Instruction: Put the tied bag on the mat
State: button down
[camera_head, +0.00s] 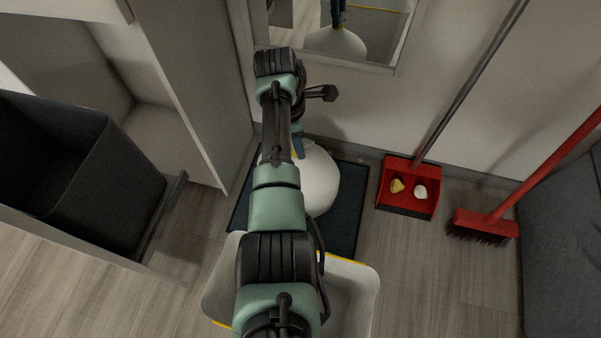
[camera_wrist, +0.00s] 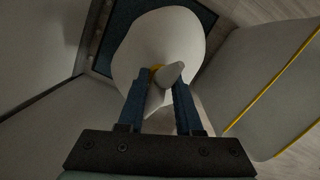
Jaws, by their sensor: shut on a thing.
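The tied bag (camera_head: 322,180) is white and round, partly hidden behind my arm in the head view. In the wrist view the bag (camera_wrist: 165,38) hangs or stands beyond my fingers, with a yellow tie below its gathered top. My gripper (camera_wrist: 163,85) is shut on that gathered top; its blue fingers also show in the head view (camera_head: 298,148). The mat (camera_head: 345,225) is dark blue and lies on the floor by the wall. The bag is over the mat; I cannot tell whether it touches it. A mat corner shows in the wrist view (camera_wrist: 124,14).
An open pale bin (camera_head: 362,300) with a yellow rim stands at the mat's near side. A red dustpan (camera_head: 408,205) with two small scraps and a red brush (camera_head: 484,225) are to the right. A dark bin (camera_head: 75,170) and a cubby wall (camera_head: 195,80) are left.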

notch_tip(320, 180, down, 8)
jog(key=b, duration=0.5)
jog(key=shift+w+f, duration=0.1)
jog(key=c, duration=0.6)
grip_release()
jog(key=shift+f, duration=0.1)
jog(key=r+p, duration=0.2)
jog(key=r, duration=0.2)
jog(key=a+r+p, duration=0.1)
jog(key=r+p, duration=0.5)
jog(key=r, duration=0.1)
jog(key=shift+s+a+r, duration=0.3)
jog(key=shift+a+r, duration=0.05)
jog(key=shift+r+p, duration=0.25)
jog(key=shift+p, duration=0.1)
